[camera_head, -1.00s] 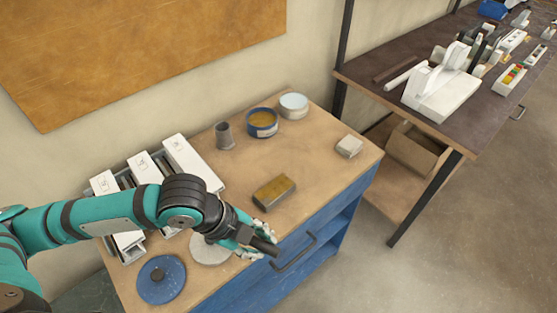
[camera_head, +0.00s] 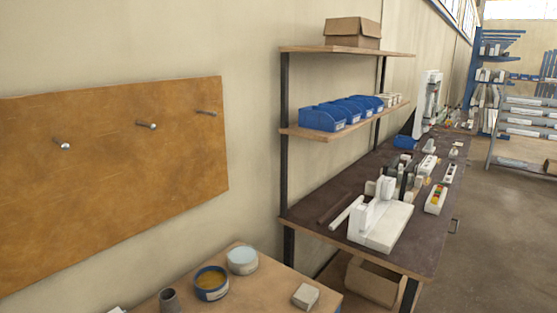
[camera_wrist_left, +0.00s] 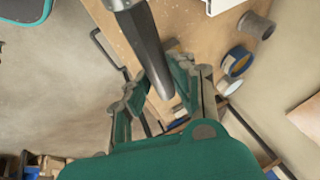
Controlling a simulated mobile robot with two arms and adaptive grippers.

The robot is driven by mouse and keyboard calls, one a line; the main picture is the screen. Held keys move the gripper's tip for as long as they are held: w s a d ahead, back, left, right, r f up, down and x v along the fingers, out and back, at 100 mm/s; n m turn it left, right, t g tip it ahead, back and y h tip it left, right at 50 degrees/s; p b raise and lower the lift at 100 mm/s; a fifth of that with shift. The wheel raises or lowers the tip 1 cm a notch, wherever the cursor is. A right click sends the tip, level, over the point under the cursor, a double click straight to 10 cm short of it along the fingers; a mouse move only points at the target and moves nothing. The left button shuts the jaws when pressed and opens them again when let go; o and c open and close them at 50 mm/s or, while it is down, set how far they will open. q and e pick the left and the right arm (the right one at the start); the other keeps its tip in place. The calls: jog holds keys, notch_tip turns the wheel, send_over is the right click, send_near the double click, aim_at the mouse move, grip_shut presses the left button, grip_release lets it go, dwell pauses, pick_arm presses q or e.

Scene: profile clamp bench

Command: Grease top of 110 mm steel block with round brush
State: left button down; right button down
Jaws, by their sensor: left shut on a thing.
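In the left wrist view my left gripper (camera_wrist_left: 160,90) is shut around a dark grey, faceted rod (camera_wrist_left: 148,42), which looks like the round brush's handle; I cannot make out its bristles. The head view does not show this gripper. A blue tin with amber grease (camera_head: 211,282) stands on the wooden bench top; it also shows in the wrist view (camera_wrist_left: 237,62). The long steel block is outside the head view; a small grey patch beside the rod in the wrist view may be part of it. My right gripper is not in view.
A pale-topped tin (camera_head: 242,261), a grey cup (camera_head: 168,299) and a small light block (camera_head: 306,296) stand on the bench. A dark table (camera_head: 342,204) with a white device (camera_head: 381,226) lies to the right. Blue bins (camera_head: 322,118) sit on a shelf above.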

pick_arm(q)
jog(key=w+a+r+n+g+y, duration=0.25)
jog(key=a+r+n+y, duration=0.2)
jog(key=r+n, duration=0.35)
jog(key=w+d+n+t+p, duration=0.1)
jog(key=w+d+t+p, duration=0.2)
jog(key=w, duration=0.4)
jog(key=w+d+t+p, duration=0.1)
jog(key=w+d+t, duration=0.2)
jog(key=w+d, duration=0.35)
jog(key=w+a+f+n+t+y, duration=0.3)
jog(key=a+f+n+t, duration=0.1)
jog(key=a+f, duration=0.3)
jog(key=shift+a+f, duration=0.35)
jog(key=shift+f, duration=0.15)
jog(key=shift+s+t+y, duration=0.1)
jog(key=shift+t+y, duration=0.15)
jog(key=shift+f+b, duration=0.75)
jog(key=shift+b, duration=0.05)
jog(key=shift+d, duration=0.15)
